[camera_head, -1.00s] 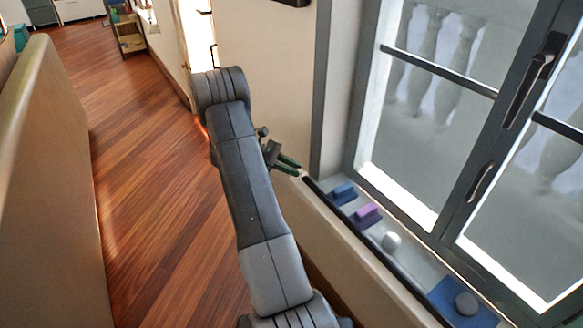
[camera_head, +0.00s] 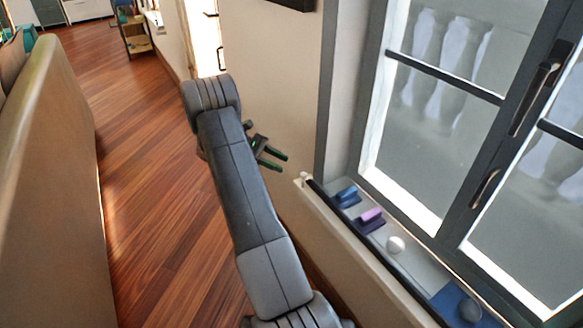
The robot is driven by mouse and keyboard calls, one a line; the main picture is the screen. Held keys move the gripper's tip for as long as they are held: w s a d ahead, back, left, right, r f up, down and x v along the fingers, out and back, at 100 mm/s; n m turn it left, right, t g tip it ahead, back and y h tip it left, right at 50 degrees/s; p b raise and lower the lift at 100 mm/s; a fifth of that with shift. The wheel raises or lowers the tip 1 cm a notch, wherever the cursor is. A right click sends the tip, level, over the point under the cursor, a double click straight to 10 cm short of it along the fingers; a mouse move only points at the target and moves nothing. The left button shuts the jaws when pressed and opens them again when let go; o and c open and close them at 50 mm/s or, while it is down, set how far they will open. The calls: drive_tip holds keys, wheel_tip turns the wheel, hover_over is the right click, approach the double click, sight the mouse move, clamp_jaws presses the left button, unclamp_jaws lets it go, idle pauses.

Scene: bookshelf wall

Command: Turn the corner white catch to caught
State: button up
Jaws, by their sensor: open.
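A small white piece (camera_head: 303,180) sits at the near left corner of the sill, at the end of a dark bar; it is too small to tell how it is turned. A round white knob (camera_head: 396,244) also stands on the sill, farther right. I cannot tell for sure which of these is the corner white catch. My gripper (camera_head: 282,163) has dark, green-edged fingers that are spread and empty. It is up and left of the sill corner in the picture, apart from the white piece.
The sill (camera_head: 345,240) also bears a blue block (camera_head: 346,195), a purple block (camera_head: 370,215) and a grey-blue knob (camera_head: 470,310). The window (camera_head: 440,130) stands behind it. A beige panel (camera_head: 50,190) borders the left; the wooden floor (camera_head: 150,190) between is clear.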

sight(303, 174)
drive_tip(key=v, duration=0.7)
drive_tip(key=x, duration=1.3)
drive_tip(key=shift+s+d+f+b, duration=0.2)
drive_tip(key=shift+d+b, duration=0.1)
drive_tip(key=shift+b, duration=0.1)
drive_tip(key=shift+w, duration=0.1)
